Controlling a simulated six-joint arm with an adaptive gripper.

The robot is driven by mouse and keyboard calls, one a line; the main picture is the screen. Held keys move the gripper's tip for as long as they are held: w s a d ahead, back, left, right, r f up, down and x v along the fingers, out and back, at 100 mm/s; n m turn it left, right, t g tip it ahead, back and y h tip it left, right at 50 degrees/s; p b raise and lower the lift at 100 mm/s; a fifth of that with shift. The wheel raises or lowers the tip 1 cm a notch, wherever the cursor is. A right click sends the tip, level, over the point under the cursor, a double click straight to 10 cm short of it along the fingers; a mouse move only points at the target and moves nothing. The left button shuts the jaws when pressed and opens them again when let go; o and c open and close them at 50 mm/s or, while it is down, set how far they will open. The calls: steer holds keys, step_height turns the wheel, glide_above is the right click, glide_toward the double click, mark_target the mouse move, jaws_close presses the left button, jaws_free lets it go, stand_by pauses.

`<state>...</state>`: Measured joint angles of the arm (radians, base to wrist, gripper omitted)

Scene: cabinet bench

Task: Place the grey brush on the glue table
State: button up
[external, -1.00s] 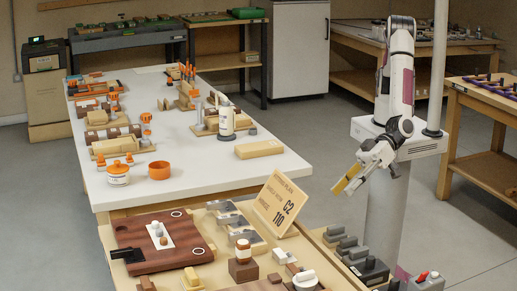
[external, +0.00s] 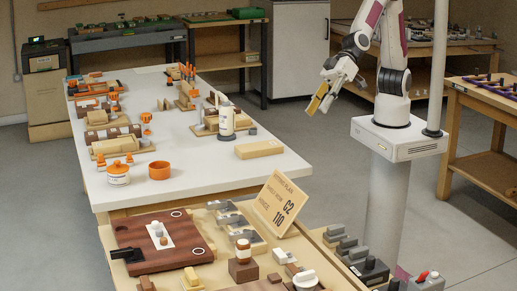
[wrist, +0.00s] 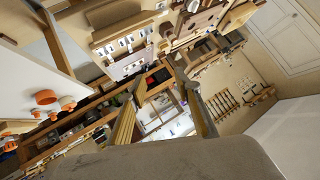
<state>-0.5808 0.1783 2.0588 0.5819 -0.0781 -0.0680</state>
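My gripper (external: 322,98) is in the air right of the white table in the external view, empty. In the wrist view its two fingers (wrist: 163,118) stand apart with a gap between them. Several grey-topped blocks, perhaps brushes, lie on the front right bench; one is a grey piece (external: 357,254). I cannot tell for sure which is the grey brush. The white table (external: 205,165), with orange pots and a white bottle on it, looks like the glue table. It also shows in the wrist view (wrist: 30,85) at the left.
An orange-lidded jar (external: 118,175), an orange cup (external: 159,170), a white bottle (external: 226,122) and a tan block (external: 259,149) stand on the white table. A tilted sign (external: 281,204) stands on the front bench. The white table's front right corner is clear.

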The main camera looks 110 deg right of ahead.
steer(key=s+d+r+g, duration=0.1)
steer(key=s+d+r, duration=0.15)
steer(key=d, duration=0.25)
steer(key=s+d+r, duration=0.1)
steer(key=s+d, duration=0.2)
steer(key=d, duration=0.2)
steer(key=s+d+f+g+h, duration=0.3)
steer(key=s+d+h, duration=0.2)
steer(key=s+d, duration=1.8)
steer(key=shift+s+m+h, duration=0.3)
steer(key=shift+s, duration=0.3)
steer(key=shift+o, duration=0.4)
steer(key=shift+w+a, duration=0.1)
steer(key=shift+a, duration=0.05)
